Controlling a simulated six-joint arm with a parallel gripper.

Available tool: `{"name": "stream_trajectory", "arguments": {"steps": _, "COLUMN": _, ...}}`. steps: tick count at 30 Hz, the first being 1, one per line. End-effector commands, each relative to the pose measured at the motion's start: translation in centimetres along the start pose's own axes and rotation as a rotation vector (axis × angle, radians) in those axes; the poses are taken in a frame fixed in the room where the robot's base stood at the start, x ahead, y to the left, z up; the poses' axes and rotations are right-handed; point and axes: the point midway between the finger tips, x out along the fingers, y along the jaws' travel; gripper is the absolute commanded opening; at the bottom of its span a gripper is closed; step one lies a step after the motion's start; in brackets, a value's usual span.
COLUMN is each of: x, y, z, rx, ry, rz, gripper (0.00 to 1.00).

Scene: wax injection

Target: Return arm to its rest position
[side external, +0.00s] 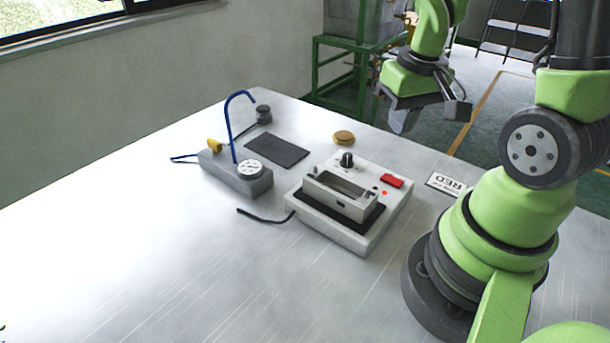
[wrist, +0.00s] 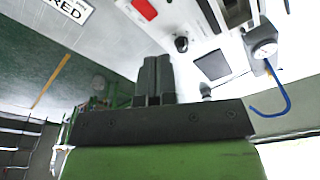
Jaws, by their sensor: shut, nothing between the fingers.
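My gripper (side external: 404,119) is raised above the far right edge of the table in the side view, pointing down. In the wrist view my gripper (wrist: 154,62) has its two dark fingers pressed together with nothing between them. It is clear of the table and touches nothing. My green arm rises from its base on the right side of the table (side external: 120,240).
A white machine (side external: 352,240) with a red switch (side external: 391,181) sits mid-table. Left of it are a grey box (side external: 240,182) with a gauge and blue tube (side external: 229,115), and a dark pad (side external: 276,150). A RED label (side external: 446,184) lies near my base. The front left table is bare.

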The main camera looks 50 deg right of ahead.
Motion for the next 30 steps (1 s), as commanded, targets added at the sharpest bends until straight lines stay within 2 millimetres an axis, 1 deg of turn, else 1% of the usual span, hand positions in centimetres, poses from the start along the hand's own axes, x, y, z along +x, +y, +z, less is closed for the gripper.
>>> {"name": "stream_trajectory", "arguments": {"steps": 1, "x": -2.0, "y": -1.4, "z": -0.3, "rx": -0.018, "ry": 0.062, "rz": -0.019, "gripper": 0.0}}
{"name": "stream_trajectory", "arguments": {"steps": 4, "x": -5.5, "y": -3.8, "z": 0.2, "rx": -0.036, "ry": 0.151, "rz": -0.073, "gripper": 0.0}}
{"name": "stream_trajectory", "arguments": {"steps": 6, "x": -7.8, "y": -5.3, "z": 1.1, "rx": -0.049, "ry": 0.207, "rz": -0.123, "gripper": 0.0}}
{"name": "stream_trajectory", "arguments": {"steps": 9, "x": -10.8, "y": -7.2, "z": 2.8, "rx": -0.07, "ry": 0.275, "rz": -0.207, "gripper": 0.0}}
{"name": "stream_trajectory", "arguments": {"steps": 13, "x": -13.5, "y": -8.6, "z": 5.2, "rx": -0.097, "ry": 0.332, "rz": -0.311, "gripper": 0.0}}
{"name": "stream_trajectory", "arguments": {"steps": 15, "x": -14.5, "y": -9.0, "z": 6.3, "rx": -0.109, "ry": 0.35, "rz": -0.355, "gripper": 0.0}}
{"name": "stream_trajectory", "arguments": {"steps": 19, "x": -15.4, "y": -9.3, "z": 7.5, "rx": -0.121, "ry": 0.364, "rz": -0.403, "gripper": 0.0}}
{"name": "stream_trajectory", "arguments": {"steps": 23, "x": -15.6, "y": -9.3, "z": 7.8, "rx": -0.122, "ry": 0.366, "rz": -0.415, "gripper": 0.0}}
{"name": "stream_trajectory", "arguments": {"steps": 30, "x": -15.5, "y": -9.3, "z": 7.7, "rx": -0.12, "ry": 0.365, "rz": -0.41, "gripper": 0.0}}
